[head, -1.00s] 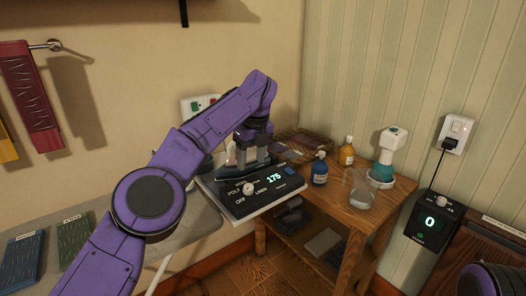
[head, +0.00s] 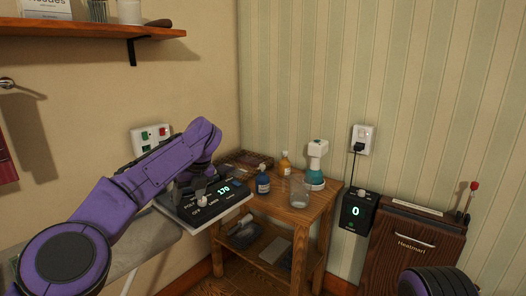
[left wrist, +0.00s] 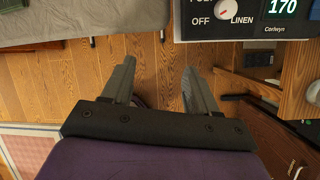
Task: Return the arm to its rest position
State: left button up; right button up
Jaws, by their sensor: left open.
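My left arm (head: 150,180) comes in from the left, bent at the elbow. Its left gripper (head: 192,182) is over the black control panel (head: 215,205), partly hidden by its own wrist. In the left wrist view the gripper (left wrist: 160,75) has its two fingers apart with nothing between them, and wooden floor shows beyond. The panel's front edge and its dial (left wrist: 222,8) are at the top of that view, apart from the fingers. The panel's display reads 170. Part of my right arm (head: 440,282) shows at the bottom right; its gripper is out of sight.
A wooden table (head: 290,215) holds a blue bottle (head: 262,183), an amber bottle (head: 284,162), a clear jug (head: 298,190) and a teal-and-white device (head: 316,170). A box showing 0 (head: 356,212) and a brown cabinet (head: 415,250) stand right. A shelf (head: 90,30) is upper left.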

pick_arm(q)
notch_tip(320, 180, down, 13)
jog(key=w+d+m+t+y, duration=0.15)
jog(key=m+t+y, duration=0.45)
jog(key=m, duration=0.7)
jog(key=s+d+f+m+t+h, duration=0.1)
jog(key=s+f+m+h, duration=0.1)
jog(key=s+f+m, duration=0.6)
jog(key=s+d+f+m+t+h, duration=0.1)
jog(key=s+f+m+t+h, duration=0.15)
jog(key=f+m, duration=0.55)
jog(key=s+a+f+m+g+h, duration=0.2)
jog(key=s+a+f+m+g, duration=0.1)
jog(key=s+f, duration=0.85)
jog(key=s+a+f+m+g, duration=0.1)
jog(key=s+a+g, duration=0.1)
jog(key=s, duration=0.7)
jog(key=s+a+f+m+g, duration=0.1)
jog(key=s+a+m+g, duration=0.1)
jog(key=s+a, duration=0.3)
jog(key=s+a+f+m+g, duration=0.1)
jog(key=s+a+g, duration=0.1)
jog(key=s, duration=1)
jog(key=shift+s+a+f+m, duration=0.15)
jog(key=shift+s+a+m, duration=0.25)
jog(key=shift+a, duration=0.4)
